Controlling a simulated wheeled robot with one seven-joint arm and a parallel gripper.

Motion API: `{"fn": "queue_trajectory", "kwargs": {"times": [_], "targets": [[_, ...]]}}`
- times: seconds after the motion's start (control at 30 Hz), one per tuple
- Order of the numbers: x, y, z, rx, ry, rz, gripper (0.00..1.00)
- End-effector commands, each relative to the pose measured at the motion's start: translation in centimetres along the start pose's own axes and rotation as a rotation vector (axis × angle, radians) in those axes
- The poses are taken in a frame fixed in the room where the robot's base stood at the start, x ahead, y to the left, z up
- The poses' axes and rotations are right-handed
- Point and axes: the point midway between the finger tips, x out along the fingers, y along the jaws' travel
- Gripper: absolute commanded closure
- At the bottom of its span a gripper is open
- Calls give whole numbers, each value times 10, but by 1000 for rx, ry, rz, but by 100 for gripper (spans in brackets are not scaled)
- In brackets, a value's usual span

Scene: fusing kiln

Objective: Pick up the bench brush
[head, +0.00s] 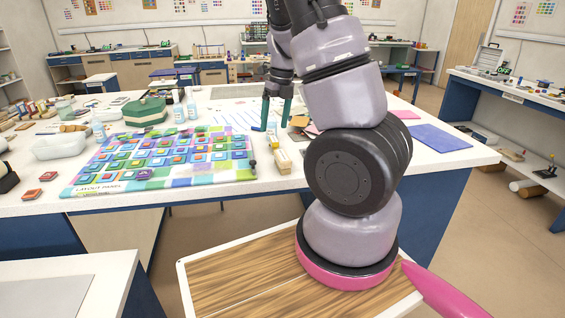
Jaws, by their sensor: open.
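My gripper (272,128) hangs over the white table, with its two green fingers apart and nothing visible between them. A small pale, wood-coloured item (282,158) lies just below and to the right of the fingers, near the table's front edge. It may be the bench brush, but it is too small to be sure. A small dark tool (252,164) lies to its left, beside the layout panel. My arm hides part of the table to the right of the fingers.
A colourful layout panel (160,160) covers the left-centre of the table. A blue sheet (440,138) lies right.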

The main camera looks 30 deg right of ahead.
Motion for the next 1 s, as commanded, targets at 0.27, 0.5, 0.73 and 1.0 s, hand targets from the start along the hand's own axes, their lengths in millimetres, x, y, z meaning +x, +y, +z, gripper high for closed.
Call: {"fn": "queue_trajectory", "kwargs": {"times": [0.27,0.5,0.73,1.0], "targets": [[30,-38,3,371,53,-133,15],[63,-45,0,406,56,-144,15],[86,-48,-1,401,53,-143,15],[121,-52,-6,402,56,-142,15]]}}
